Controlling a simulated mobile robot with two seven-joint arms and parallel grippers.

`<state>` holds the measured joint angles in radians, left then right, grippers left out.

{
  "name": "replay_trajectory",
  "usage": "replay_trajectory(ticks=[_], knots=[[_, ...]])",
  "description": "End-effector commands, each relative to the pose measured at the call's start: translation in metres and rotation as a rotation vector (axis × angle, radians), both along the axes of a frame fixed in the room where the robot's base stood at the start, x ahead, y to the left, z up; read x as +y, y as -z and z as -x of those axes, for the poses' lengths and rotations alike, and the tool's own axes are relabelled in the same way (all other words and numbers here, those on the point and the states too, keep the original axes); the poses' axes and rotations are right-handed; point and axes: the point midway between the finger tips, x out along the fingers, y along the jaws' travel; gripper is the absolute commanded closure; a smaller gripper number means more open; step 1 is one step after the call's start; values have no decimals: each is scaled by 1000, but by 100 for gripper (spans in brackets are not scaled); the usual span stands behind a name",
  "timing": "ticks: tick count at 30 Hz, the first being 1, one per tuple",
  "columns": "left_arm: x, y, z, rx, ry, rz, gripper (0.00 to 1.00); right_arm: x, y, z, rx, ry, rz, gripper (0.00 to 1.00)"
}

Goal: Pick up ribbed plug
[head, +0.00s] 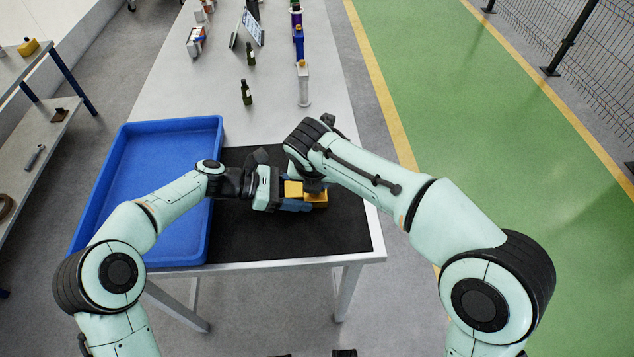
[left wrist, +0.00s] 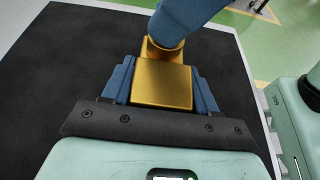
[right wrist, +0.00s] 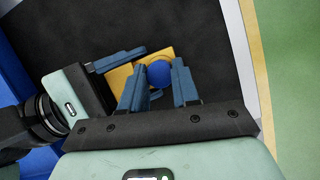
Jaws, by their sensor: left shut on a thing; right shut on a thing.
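A yellow block (head: 293,189) is over the black mat (head: 240,232). My left gripper (head: 289,195) is shut on it from the left side; its blue fingers flank the block (left wrist: 162,83) in the left wrist view. A blue round-topped piece (right wrist: 159,73), apparently the ribbed plug, stands at the yellow block in the right wrist view. My right gripper (right wrist: 158,87) comes from above and is shut with the blue piece between its fingers. No ribs can be made out. In the head view my right wrist hides the piece.
A blue tray (head: 78,236) stands left of the mat, with its floor empty. Two dark bottles (head: 246,92), a pale post (head: 304,83) and a tablet stand (head: 252,27) are farther back on the table. The mat's front part is clear.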

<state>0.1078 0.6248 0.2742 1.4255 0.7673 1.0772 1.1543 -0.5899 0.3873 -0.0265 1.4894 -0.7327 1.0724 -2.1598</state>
Motion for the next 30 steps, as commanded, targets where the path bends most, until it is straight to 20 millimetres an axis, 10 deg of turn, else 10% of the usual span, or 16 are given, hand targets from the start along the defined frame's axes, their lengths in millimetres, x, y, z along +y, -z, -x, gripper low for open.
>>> replay_trajectory(ticks=[8,21,30], knots=[[0,0,0,0,-1,1,87,0,-15,-1,-3,0,-2,100],[0,0,0,0,-1,0,87,1,-93,0,-3,-1,-2,100],[0,0,0,0,-1,0,87,0,-101,0,0,0,-1,100]])
